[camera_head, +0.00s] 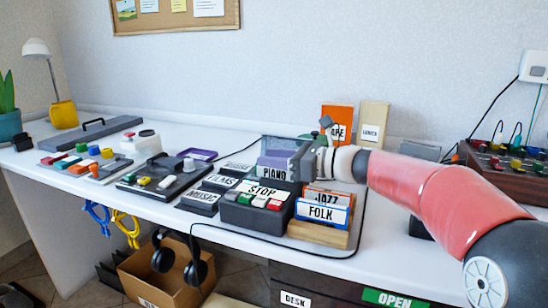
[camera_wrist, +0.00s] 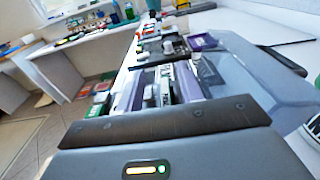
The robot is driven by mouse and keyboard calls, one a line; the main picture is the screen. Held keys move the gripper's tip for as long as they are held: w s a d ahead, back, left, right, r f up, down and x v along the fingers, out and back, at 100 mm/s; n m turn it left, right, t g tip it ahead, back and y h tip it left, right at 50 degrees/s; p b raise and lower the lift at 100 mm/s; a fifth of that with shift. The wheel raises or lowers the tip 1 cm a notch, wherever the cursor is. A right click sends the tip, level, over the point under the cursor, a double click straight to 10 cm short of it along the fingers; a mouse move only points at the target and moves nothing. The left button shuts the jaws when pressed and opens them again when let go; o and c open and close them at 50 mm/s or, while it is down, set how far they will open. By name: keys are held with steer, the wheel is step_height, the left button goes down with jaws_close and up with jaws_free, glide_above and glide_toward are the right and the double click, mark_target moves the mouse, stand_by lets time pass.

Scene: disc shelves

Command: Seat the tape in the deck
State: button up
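The deck (camera_head: 259,217) is a dark box with a STOP label and coloured keys along its front. Its clear lid (camera_head: 290,143) stands raised at the back. A purple tape labelled PIANO (camera_head: 274,163) stands upright at the deck, behind the keys; how deep it sits cannot be told. My gripper (camera_head: 303,162) is close at the tape's right side and hides part of that area. In the wrist view, purple parts (camera_wrist: 185,79) show just beyond the dark gripper edge (camera_wrist: 170,121). Whether the fingers grip the tape is not clear.
JAZZ (camera_head: 326,196) and FOLK (camera_head: 322,212) tapes stand in a wooden holder (camera_head: 318,234) right of the deck. MUSIC (camera_head: 203,197) and FILMS (camera_head: 220,181) boxes lie to its left. Orange and beige upright boxes stand behind. A mixer (camera_head: 510,170) is at far right.

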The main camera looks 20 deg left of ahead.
steer(key=shift+w+d+f, duration=0.1)
steer(key=shift+f, duration=0.05)
steer(key=shift+s+d+r, duration=0.1)
steer(key=shift+s+d, duration=0.05)
steer(key=shift+d, duration=1.1)
steer(key=shift+s+d+r, duration=0.1)
steer(key=shift+d+r, duration=0.05)
steer(key=shift+d, duration=1.15)
steer(key=shift+s+d+r, duration=0.1)
steer(key=shift+s+d, duration=0.05)
steer(key=shift+d, duration=1.1)
